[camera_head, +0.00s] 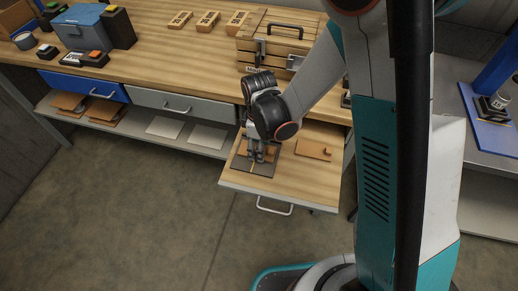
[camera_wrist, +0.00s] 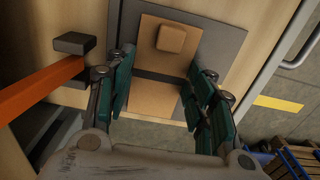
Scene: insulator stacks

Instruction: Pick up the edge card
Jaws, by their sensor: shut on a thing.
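The edge card, a tan flat card with a small square block on it, shows in the wrist view (camera_wrist: 182,62). It lies over a dark grey mat (camera_wrist: 228,42), and a dark band crosses it between my fingers. My gripper (camera_wrist: 165,88) is shut on the card, with its teal fingers at the card's two sides and the block beyond them. In the head view my gripper (camera_head: 258,157) points down over the pulled-out drawer, and the mat (camera_head: 268,187) lies beneath it. The gripper hides much of the card there, and any gap beneath the card cannot be told.
Another tan card (camera_head: 312,149) lies to the right in the drawer (camera_head: 300,185). A wooden crate (camera_head: 280,38) stands on the bench behind. Several wooden blocks sit at the bench's back. An orange bar with a dark end (camera_wrist: 45,88) lies left in the wrist view.

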